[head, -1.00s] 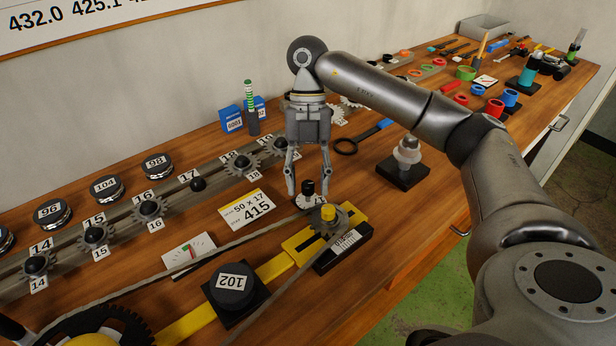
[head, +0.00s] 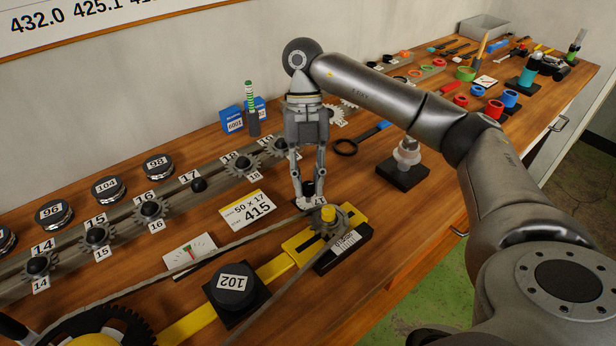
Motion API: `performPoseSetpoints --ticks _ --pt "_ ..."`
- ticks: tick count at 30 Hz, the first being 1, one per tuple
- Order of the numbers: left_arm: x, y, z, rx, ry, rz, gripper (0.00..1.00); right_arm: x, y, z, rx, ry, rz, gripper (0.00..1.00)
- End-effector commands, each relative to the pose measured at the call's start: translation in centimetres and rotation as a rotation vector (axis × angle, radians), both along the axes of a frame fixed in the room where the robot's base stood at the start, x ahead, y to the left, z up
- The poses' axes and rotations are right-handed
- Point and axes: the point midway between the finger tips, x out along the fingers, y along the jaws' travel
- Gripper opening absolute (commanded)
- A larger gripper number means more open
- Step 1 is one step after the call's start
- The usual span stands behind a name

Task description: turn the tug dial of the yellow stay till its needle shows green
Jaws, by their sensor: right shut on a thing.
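The yellow stay (head: 275,267) runs along the front of the bench, with a small sprocket (head: 327,216) on its right end and a chain looped to a large dark wheel (head: 107,325) at lower left. A white gauge card (head: 190,252) with a coloured scale lies behind the chain. Its needle is too small to read surely. My right gripper (head: 308,190) points down behind the small sprocket, shut on a small black knob (head: 308,187). The fingers partly hide the knob and its white label. My left gripper is not in view.
A rail of numbered sprockets (head: 150,209) runs behind. A white-topped stand (head: 405,165) stands to the right.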

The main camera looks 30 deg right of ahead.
Motion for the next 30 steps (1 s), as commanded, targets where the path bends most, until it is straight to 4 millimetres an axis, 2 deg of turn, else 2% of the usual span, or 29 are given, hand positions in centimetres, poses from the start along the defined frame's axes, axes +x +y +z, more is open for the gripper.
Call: performPoseSetpoints --ticks 1,6,17,22,30 --pt "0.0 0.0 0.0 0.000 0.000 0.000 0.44 0.0 0.0 0.0 0.001 0.000 0.000 0.25" --pt "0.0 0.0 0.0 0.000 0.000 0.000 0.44 0.0 0.0 0.0 0.001 0.000 0.000 0.44" --pt "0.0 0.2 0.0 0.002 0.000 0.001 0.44 0.1 0.0 0.2 0.001 -0.002 -0.002 0.44" --pt "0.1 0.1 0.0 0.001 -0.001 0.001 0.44 0.6 -0.3 1.6 -0.001 -0.004 -0.002 0.44" --pt "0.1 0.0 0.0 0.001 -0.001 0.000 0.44 1.8 -0.9 4.8 -0.001 -0.004 -0.002 0.44"
